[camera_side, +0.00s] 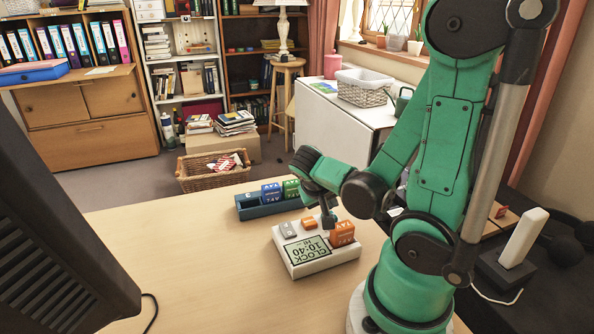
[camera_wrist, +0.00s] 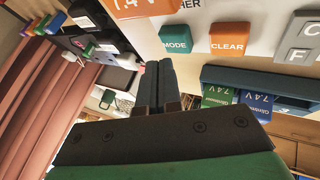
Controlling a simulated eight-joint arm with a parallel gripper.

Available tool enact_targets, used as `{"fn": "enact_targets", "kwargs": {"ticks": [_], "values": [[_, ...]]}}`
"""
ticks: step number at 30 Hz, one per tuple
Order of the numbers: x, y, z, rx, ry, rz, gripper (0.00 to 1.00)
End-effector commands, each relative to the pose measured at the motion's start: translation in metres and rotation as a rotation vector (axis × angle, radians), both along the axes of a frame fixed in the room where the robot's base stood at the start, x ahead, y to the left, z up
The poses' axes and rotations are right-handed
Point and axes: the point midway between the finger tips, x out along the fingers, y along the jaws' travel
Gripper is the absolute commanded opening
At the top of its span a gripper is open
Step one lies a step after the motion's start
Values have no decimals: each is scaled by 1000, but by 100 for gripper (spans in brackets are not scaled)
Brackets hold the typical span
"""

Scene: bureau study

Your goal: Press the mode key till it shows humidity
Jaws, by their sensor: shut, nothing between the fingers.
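The white device (camera_side: 318,262) lies on the desk. Its display (camera_side: 307,250) reads CLOCK and 10:40. The teal MODE key (camera_wrist: 175,39) shows in the wrist view beside the orange CLEAR key (camera_wrist: 229,39); CLEAR also shows in the side view (camera_side: 309,223). In the side view the MODE key is hidden by my gripper. A grey key (camera_side: 288,230) sits at the device's left. My gripper (camera_side: 329,222) is shut and empty, pointing down over the key side of the device. In the wrist view its fingertips (camera_wrist: 153,68) appear just beside MODE; contact cannot be told.
An orange 7.4V battery block (camera_side: 342,233) stands on the device, right by my gripper. A blue tray (camera_side: 262,210) with blue and green batteries sits behind the device. A dark monitor (camera_side: 55,220) fills the left. The desk between them is clear.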

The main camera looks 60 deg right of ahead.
Motion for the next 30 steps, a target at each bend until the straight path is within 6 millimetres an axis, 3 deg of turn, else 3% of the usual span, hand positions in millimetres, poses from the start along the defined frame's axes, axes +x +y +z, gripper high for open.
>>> {"fn": "enact_targets", "kwargs": {"ticks": [30], "values": [[0,0,-8,0,0,0,0]]}}
